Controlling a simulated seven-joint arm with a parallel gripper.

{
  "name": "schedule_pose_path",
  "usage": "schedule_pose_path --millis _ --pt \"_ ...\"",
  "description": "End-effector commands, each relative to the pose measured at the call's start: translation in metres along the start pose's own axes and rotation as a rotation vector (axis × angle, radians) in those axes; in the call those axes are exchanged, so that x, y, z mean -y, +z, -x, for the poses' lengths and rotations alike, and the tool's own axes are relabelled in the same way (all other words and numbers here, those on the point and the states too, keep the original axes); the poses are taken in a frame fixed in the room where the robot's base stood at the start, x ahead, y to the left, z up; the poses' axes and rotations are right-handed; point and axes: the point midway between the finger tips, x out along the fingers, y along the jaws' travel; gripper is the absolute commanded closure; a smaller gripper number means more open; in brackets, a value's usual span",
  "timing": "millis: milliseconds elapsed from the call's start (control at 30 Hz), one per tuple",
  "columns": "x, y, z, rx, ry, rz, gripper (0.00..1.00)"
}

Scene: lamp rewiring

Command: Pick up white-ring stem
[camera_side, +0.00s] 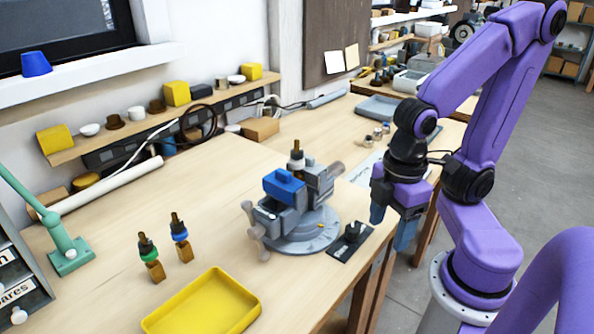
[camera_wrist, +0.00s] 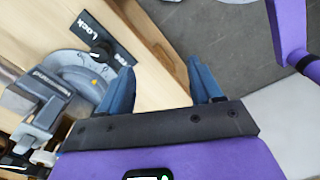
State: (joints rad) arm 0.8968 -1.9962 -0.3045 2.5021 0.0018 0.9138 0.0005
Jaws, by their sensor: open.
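The white-ring stem (camera_side: 297,158) stands upright at the grey vise (camera_side: 300,232), behind its blue block (camera_side: 284,187). It has a brown tip, a pale ring and a dark collar; its lower part is hidden by the vise. My gripper (camera_side: 392,222) is to the right of the vise, past the table edge, apart from the stem. In the wrist view my gripper (camera_wrist: 162,68) has its two blue fingers spread with nothing between them. The vise (camera_wrist: 75,75) shows at the left there, and I cannot make out the stem.
A green-ring stem (camera_side: 150,258) and a blue-ring stem (camera_side: 180,238) stand at the left, behind a yellow tray (camera_side: 205,303). A black labelled plate (camera_side: 338,250) lies right of the vise and also shows in the wrist view (camera_wrist: 118,52). The table between stems and vise is clear.

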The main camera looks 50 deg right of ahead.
Motion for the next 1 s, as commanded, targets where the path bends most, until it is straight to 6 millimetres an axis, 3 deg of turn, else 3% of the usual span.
schedule_pose_path --millis 200,367,700,1000 --pt "-0.002 -0.003 0.002 0.0 0.0 0.0 0.35" --pt "-0.017 -0.024 0.019 -0.001 0.002 0.002 0.35" --pt "-0.094 -0.086 0.097 0.011 0.007 0.03 0.35" --pt "-0.166 -0.103 0.167 0.022 0.006 0.057 0.35"
